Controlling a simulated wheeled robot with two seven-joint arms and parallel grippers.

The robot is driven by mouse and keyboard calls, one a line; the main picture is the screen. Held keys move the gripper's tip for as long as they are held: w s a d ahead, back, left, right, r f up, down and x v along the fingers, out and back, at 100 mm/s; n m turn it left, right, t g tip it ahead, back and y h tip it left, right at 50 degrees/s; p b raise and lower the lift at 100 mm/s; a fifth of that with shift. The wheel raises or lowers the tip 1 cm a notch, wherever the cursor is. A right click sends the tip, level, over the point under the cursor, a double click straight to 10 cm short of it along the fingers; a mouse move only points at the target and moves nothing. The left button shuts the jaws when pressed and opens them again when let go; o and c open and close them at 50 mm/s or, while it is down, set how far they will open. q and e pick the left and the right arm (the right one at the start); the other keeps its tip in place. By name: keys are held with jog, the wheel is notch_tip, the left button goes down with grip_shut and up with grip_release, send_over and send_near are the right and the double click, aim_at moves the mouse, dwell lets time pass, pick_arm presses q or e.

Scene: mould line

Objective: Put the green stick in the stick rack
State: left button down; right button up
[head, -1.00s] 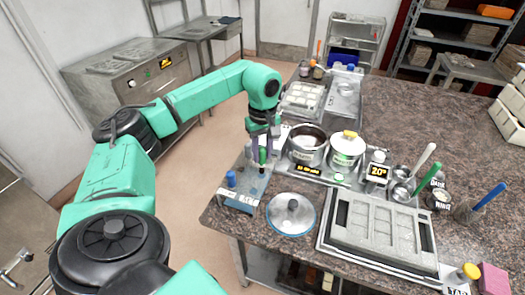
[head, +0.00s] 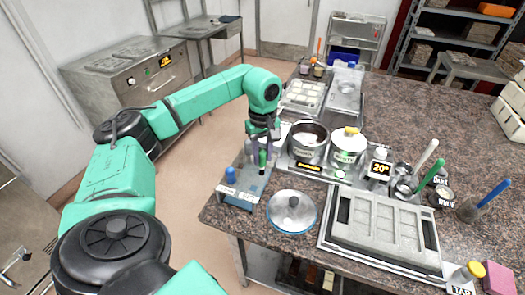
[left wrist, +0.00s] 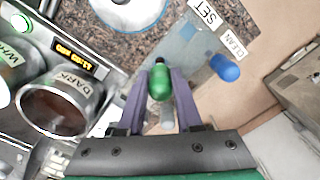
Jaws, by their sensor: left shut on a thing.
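The green stick (head: 262,158) is held upright between the fingers of my left gripper (head: 263,143), which point down. In the left wrist view the rack carries SET and CLEAN labels, and the blue top (left wrist: 225,68) is near CLEAN. The green stick is over the rack's far part; whether its lower end is seated is hidden. My right gripper is not in view.
Two metal pots (head: 308,142) stand right of the gripper, close by. A round lid (head: 292,211) lies right of the rack. A grey mould tray (head: 385,228) lies farther right. Several coloured-handled utensils stand in cups at the right. The floor left of the table is clear.

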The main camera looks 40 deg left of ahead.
aim_at(262, 165)
pick_arm(q)
jog(key=shift+f+b, duration=1.1)
jog(key=shift+f, duration=0.6)
jog(key=c, duration=0.5)
grip_release()
jog(key=shift+o, duration=0.3)
jog(key=o, duration=0.3)
jog(key=shift+o, duration=0.2)
